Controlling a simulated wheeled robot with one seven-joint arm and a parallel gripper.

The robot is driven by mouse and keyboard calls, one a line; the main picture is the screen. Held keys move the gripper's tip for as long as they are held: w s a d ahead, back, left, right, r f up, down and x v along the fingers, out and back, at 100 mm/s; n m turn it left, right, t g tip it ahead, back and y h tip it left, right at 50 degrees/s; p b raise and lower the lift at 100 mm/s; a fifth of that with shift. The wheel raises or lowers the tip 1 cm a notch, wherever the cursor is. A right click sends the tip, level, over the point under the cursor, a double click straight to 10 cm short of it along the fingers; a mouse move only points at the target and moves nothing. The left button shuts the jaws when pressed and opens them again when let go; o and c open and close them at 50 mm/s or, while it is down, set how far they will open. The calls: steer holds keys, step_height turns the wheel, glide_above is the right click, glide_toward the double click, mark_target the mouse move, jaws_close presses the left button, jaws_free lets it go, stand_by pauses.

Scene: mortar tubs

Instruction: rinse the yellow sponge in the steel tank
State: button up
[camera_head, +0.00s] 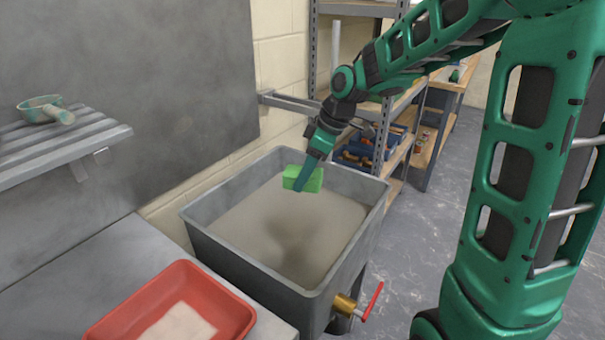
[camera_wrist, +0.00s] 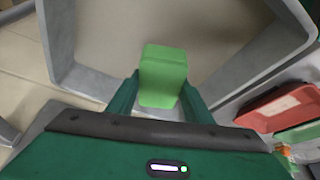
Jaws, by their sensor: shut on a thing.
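My gripper (camera_head: 303,183) is shut on a green block-shaped sponge (camera_head: 291,173). No yellow sponge shows in either view. In the wrist view the sponge (camera_wrist: 162,70) sits between the two green fingers and sticks out past their tips. The grey steel tank (camera_head: 223,251) stands in the middle of the head view, filled with cloudy, beige-grey water (camera_head: 265,245). The sponge is over the tank's opening, toward the back. A dark shadow lies on the water, and the sponge looks to be above the surface. The tank wall (camera_wrist: 58,45) also shows in the wrist view.
A red tray (camera_head: 104,325) with pale contents stands on the grey bench (camera_head: 75,275) at front left. A small green scoop (camera_head: 47,108) lies on a slatted wall shelf (camera_head: 60,146). A red-handled tap (camera_head: 372,300) juts from the tank. Shelving (camera_head: 398,155) stands behind right.

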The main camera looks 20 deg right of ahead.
steer(key=shift+f, duration=0.15)
steer(key=shift+f, duration=10.5)
steer(key=shift+r, duration=9.75)
